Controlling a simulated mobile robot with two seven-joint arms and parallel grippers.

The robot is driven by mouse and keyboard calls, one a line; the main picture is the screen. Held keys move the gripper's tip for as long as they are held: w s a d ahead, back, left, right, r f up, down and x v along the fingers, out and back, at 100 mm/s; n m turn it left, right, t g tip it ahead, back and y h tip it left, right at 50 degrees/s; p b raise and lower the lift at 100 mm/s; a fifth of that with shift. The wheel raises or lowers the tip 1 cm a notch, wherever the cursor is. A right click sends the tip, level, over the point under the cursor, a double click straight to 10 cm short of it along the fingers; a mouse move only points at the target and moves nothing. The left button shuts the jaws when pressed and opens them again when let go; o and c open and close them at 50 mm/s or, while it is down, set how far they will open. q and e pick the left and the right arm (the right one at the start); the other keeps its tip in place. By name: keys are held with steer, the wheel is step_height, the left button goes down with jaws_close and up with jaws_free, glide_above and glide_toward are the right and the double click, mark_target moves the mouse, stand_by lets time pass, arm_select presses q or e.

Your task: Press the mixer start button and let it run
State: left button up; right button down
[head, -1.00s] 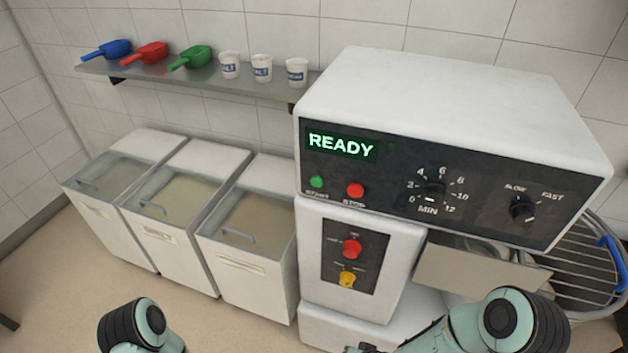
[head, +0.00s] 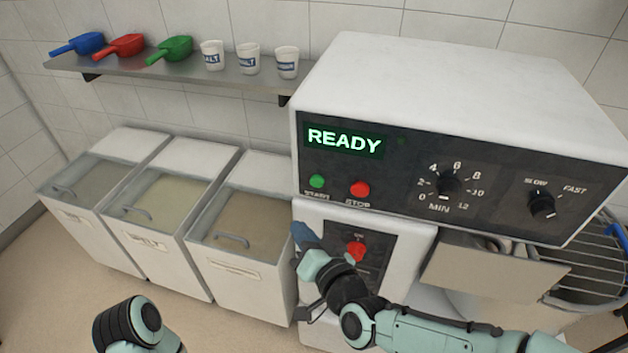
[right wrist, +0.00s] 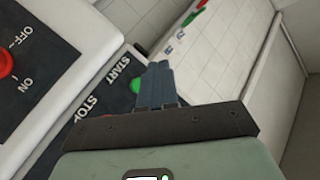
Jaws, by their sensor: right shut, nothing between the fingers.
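The mixer (head: 450,75) has a dark control panel with a lit display (head: 344,140) reading READY. The green START button (head: 317,181) sits left of the red STOP button (head: 359,189). My right gripper (head: 304,234) is shut and empty, below the START button and apart from it in the head view. In the right wrist view its closed fingers (right wrist: 160,84) point toward the panel, and the green START button (right wrist: 137,84) shows partly behind them. Of my left arm only a rounded link shows at the bottom of the head view; its gripper is out of view.
A lower panel has a red knob (head: 355,250), partly behind my right arm. The timer dial (head: 449,184) and speed dial (head: 542,204) are to the right. Lidded bins (head: 250,225) stand left of the mixer. A shelf (head: 130,71) holds scoops and cups. A wire guard (head: 590,265) is at right.

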mark_target(317, 182)
steer(key=shift+r, duration=0.35)
arm_select(q)
steer(key=shift+w+r+p, duration=0.25)
steer(key=shift+r+p, duration=0.4)
steer(key=shift+r, duration=0.05)
steer(key=shift+w+r+p, duration=0.25)
steer(key=shift+r+p, duration=0.4)
arm_select(e)
steer(key=w+d, duration=0.2)
steer(key=w, duration=0.6)
steer(key=shift+w+d, duration=0.15)
steer(key=shift+d, duration=0.15)
arm_select(q)
steer(key=shift+f, duration=0.1)
arm_select(e)
steer(key=shift+w, duration=0.1)
stand_by(0.4)
